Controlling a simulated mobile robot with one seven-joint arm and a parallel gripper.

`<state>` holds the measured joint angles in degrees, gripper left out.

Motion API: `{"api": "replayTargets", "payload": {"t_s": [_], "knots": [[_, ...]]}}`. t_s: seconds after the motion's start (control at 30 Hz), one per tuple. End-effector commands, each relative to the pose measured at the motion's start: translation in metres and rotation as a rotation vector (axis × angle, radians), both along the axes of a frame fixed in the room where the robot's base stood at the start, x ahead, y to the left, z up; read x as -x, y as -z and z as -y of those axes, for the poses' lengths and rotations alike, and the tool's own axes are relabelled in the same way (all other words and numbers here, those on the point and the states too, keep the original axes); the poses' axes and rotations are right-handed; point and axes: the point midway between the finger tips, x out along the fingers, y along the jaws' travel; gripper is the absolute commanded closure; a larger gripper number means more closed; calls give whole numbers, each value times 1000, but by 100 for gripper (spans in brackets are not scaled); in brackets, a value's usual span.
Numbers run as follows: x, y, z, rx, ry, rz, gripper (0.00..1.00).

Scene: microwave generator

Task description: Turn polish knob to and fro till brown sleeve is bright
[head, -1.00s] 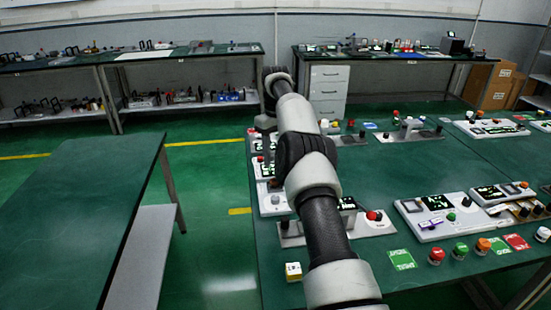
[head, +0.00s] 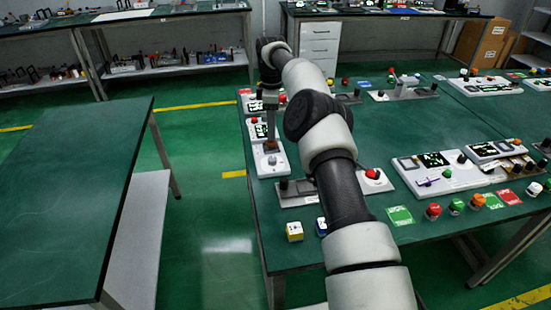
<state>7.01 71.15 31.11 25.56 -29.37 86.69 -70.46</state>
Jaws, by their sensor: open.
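My gripper (head: 270,138) is open and points down over a white device (head: 276,169) near the left edge of the green table. A small brown piece (head: 270,145) shows right at the fingertips; it may be the brown sleeve, but it is too small to be sure. A small grey knob (head: 272,160) sits on the white device just in front of the fingertips. I cannot tell whether it is the polish knob or whether the fingers touch anything. A small dark display (head: 261,131) with green marks lies just behind, beside the gripper.
My arm crosses the view and hides part of the table. A grey plate with a dark knob (head: 283,185), a yellow-and-white cube (head: 294,231) and a red button (head: 372,174) stand nearby. Other panels (head: 433,176) lie to the right. Floor separates the left table (head: 75,190).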

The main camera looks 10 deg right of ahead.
Motion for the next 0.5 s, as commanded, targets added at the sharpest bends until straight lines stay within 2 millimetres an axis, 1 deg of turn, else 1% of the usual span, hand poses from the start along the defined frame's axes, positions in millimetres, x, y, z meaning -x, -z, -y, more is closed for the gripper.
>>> {"api": "replayTargets", "payload": {"t_s": [0.03, 0.2, 0.4, 0.5], "knots": [[1, 15, 1, -2, 1, -3, 55], [1, 51, 0, -2, 2, -4, 55], [1, 91, 1, -3, 4, -2, 55], [0, 107, 0, -1, 3, -2, 55]]}}
